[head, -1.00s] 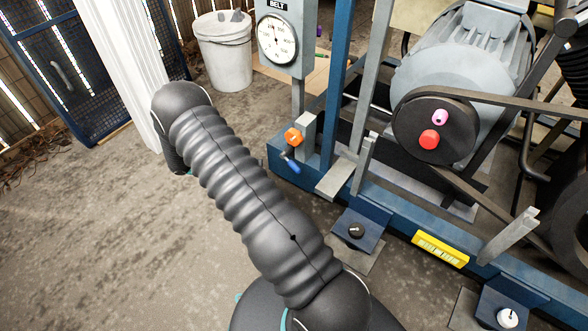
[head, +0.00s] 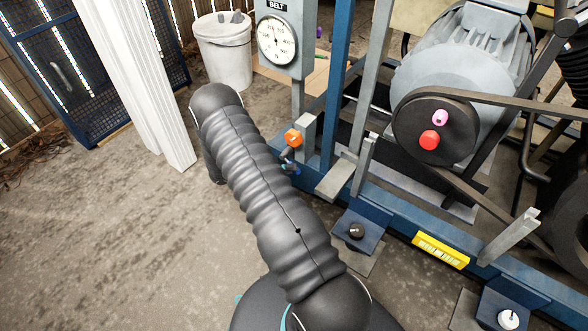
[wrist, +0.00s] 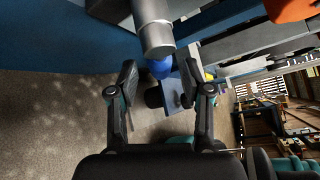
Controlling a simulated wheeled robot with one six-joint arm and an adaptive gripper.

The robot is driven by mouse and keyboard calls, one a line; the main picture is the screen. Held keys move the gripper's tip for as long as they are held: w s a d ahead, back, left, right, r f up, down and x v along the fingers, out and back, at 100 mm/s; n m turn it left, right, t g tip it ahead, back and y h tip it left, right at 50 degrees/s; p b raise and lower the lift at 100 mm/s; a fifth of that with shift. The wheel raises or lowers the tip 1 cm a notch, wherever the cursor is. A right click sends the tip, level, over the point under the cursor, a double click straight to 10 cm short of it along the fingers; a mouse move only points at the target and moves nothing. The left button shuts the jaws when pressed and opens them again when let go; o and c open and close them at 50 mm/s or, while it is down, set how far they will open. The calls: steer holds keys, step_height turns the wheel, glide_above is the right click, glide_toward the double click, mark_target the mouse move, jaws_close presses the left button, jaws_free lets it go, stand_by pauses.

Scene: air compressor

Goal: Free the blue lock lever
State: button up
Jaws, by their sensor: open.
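The blue lock lever (head: 288,168) sits below an orange knob (head: 294,138) on the blue frame in the head view, partly covered there by dark parts of my gripper. In the wrist view the lever's blue tip (wrist: 161,69) and a grey cylinder (wrist: 158,40) above it show at top centre. My gripper (wrist: 159,78) is open, one finger on each side of the blue tip. I see no clear contact between fingers and tip. My arm hides much of the gripper in the head view.
A belt gauge (head: 277,40) stands left of the blue upright. The motor pulley (head: 435,130) with its belt is at right. A yellow level (head: 440,250) lies on the blue base rail. A white bucket (head: 224,50) stands behind; the concrete floor at left is clear.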

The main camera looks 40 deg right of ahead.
steer(key=shift+x, duration=1.2)
jaws_close()
